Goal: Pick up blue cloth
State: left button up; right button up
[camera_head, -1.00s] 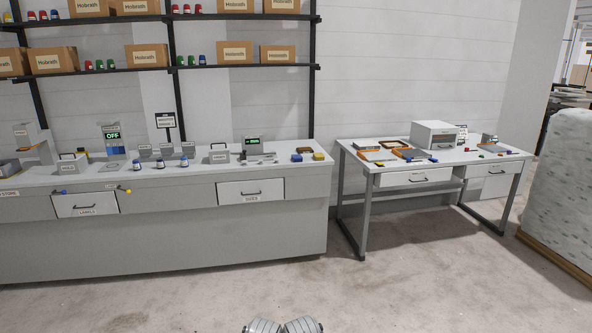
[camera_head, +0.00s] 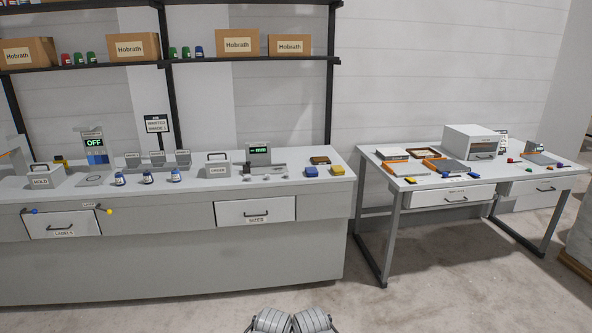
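A small blue block-like item (camera_head: 311,171), which looks like the blue cloth, lies near the right end of the long grey counter (camera_head: 120,243). A similar yellow item (camera_head: 338,170) lies just to its right, with a small gap. A brown item lies just behind them. Only grey rounded parts of my own arms show at the bottom edge.
A grey scale-like device with a lit display (camera_head: 259,153) stands left of the blue item. Several small jars stand along the counter. A separate table (camera_head: 400,180) with a white box-shaped machine (camera_head: 470,142) stands right, past a gap. The floor in front is clear.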

aim_at(310, 171)
jog(key=i, duration=3.1)
jog(key=u, duration=0.2)
